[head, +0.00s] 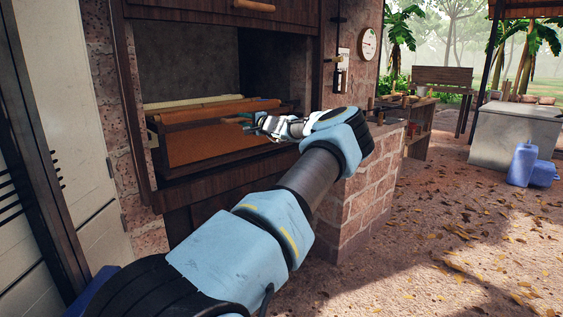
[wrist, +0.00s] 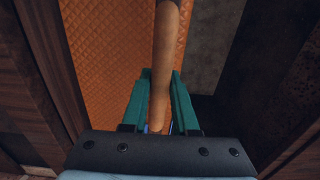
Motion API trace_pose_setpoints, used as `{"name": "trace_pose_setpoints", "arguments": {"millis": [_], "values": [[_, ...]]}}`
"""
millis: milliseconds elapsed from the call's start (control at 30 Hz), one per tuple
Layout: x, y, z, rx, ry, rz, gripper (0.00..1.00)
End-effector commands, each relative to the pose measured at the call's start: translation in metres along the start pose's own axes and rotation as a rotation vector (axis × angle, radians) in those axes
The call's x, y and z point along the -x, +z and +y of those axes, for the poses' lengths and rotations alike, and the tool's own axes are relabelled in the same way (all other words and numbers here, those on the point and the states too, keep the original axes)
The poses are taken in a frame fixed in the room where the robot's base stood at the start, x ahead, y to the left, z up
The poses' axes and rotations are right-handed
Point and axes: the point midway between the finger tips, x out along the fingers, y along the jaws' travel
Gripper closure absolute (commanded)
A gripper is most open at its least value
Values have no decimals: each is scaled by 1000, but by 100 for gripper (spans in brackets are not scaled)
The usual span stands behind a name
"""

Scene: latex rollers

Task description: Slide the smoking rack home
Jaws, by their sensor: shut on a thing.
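The smoking rack (head: 205,115) is a wooden frame with an orange quilted latex sheet (head: 210,146) hanging from it. It sits in the dark opening of the brick smokehouse at left centre in the head view. My gripper (head: 248,124) reaches the rack's right part from the front. In the wrist view the teal fingers of my gripper (wrist: 161,76) are shut on a round wooden rail (wrist: 165,45) of the rack. The orange sheet (wrist: 110,45) hangs left of the rail. How deep the rack sits is hard to tell.
The smokehouse chamber (head: 190,60) has dark walls, with a raised wooden door (head: 225,20) above. A brick ledge (head: 370,185) stands right of the opening. A round gauge (head: 368,43) hangs on the brick pillar. Blue jugs (head: 525,163) and a concrete tank (head: 515,130) stand far right. Leaf-strewn ground is open.

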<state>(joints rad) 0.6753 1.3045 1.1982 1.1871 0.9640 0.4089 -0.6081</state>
Motion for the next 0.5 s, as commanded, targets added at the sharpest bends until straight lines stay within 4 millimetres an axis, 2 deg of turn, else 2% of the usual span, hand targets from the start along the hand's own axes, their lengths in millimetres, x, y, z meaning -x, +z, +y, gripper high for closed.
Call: {"name": "trace_pose_setpoints", "arguments": {"millis": [500], "values": [[-45, 0, 0, -1, 1, 2, 100]]}}
